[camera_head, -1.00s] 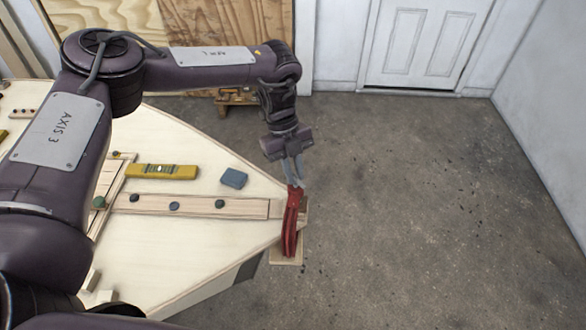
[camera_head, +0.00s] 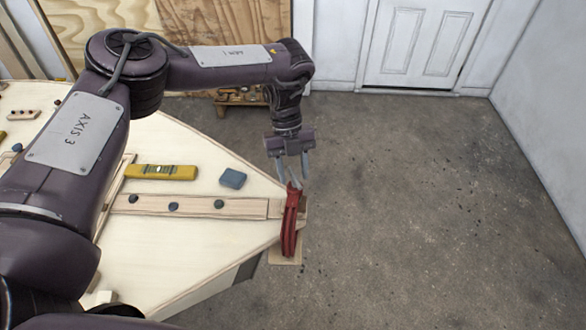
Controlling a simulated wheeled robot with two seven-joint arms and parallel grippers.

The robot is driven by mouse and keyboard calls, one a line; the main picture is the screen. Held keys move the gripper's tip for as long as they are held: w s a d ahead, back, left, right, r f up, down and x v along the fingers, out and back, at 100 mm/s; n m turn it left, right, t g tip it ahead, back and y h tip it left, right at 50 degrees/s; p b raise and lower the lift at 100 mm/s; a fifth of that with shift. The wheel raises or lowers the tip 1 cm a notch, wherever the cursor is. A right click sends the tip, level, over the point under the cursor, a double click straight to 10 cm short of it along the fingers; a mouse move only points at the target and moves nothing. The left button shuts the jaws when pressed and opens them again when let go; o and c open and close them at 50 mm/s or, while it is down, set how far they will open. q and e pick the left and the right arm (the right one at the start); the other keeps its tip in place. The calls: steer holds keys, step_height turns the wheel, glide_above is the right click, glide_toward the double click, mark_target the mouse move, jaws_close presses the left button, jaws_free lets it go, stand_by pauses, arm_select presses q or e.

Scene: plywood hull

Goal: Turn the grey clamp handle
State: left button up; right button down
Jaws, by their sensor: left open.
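A red clamp (camera_head: 290,225) sits at the pointed tip of the plywood hull (camera_head: 200,255), its long body running toward the near side of the tip. A grey handle cannot be made out clearly at this size; the gripper fingers cover the clamp's far end. My left gripper (camera_head: 297,180) points down at the far end of the clamp with its two grey fingers apart. The fingertips are at or just above the red part; I cannot tell if they touch. My right gripper is not in view.
A yellow level (camera_head: 161,172) and a blue block (camera_head: 233,179) lie on the hull. A wooden strip (camera_head: 190,207) with several dark round knobs runs along it to the tip. Bare concrete floor (camera_head: 430,200) lies clear to the right.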

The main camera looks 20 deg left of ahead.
arm_select(q)
steer(key=shift+w, duration=0.1)
steer(key=b+v, duration=0.1)
steer(key=v, duration=0.5)
steer(key=shift+r, duration=0.25)
steer(key=shift+w+a+r, duration=0.2)
steer(key=shift+r, duration=0.4)
steer(key=shift+f, duration=0.1)
